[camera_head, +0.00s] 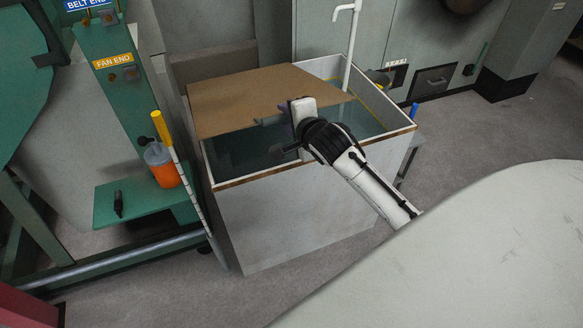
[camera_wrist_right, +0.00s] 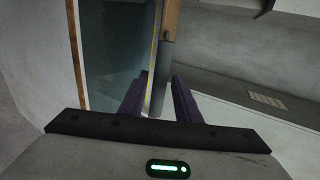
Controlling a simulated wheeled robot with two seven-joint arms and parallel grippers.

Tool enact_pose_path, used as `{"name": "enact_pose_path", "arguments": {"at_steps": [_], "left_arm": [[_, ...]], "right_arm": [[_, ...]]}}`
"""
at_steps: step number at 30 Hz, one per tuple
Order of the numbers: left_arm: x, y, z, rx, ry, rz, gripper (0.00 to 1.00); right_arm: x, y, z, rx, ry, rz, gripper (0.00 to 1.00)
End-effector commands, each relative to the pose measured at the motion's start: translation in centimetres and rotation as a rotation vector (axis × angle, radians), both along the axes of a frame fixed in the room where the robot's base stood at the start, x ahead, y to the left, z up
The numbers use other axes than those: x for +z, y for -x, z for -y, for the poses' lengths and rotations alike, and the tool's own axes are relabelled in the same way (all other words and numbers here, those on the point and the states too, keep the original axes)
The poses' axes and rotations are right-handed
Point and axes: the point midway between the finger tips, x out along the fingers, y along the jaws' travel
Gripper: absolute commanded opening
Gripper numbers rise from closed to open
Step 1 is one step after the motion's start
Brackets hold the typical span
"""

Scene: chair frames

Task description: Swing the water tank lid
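The water tank (camera_head: 310,215) is a white open-topped box with a brown rim and dark water inside. Its flat brown lid (camera_head: 250,92) lies skewed across the back part of the top, leaving water bare at the front and right. My right gripper (camera_head: 284,122) is at the lid's front edge, above the water. In the right wrist view, its two purple fingers (camera_wrist_right: 158,88) stand apart on either side of a grey bar (camera_wrist_right: 164,68) in line with the brown lid edge (camera_wrist_right: 172,18). A gap shows beside the bar. Contact is unclear. My left gripper is not in view.
A white pipe (camera_head: 352,45) rises at the tank's back right corner. On the left stands a green machine (camera_head: 110,85) with an orange container (camera_head: 163,168) on its shelf and a yellow-topped striped pole (camera_head: 180,165) by the tank. Grey floor (camera_head: 470,145) is clear at right.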

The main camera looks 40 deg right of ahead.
Motion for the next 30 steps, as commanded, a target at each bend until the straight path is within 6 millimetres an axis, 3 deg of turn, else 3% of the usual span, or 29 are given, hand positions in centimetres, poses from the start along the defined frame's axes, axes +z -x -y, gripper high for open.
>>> {"name": "enact_pose_path", "arguments": {"at_steps": [1,5,11,30], "left_arm": [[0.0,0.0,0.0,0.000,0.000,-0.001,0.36],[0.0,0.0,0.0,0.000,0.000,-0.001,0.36],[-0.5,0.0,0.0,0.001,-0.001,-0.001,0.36],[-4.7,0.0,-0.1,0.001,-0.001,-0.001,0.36]], "right_arm": [[0.0,0.1,-0.1,0.000,-0.001,0.000,0.21],[0.1,0.2,-0.1,0.002,-0.001,0.000,0.00],[-0.6,0.3,-0.2,0.001,-0.002,-0.001,0.00],[-7.7,1.6,-0.5,0.001,-0.004,-0.001,0.00]]}}
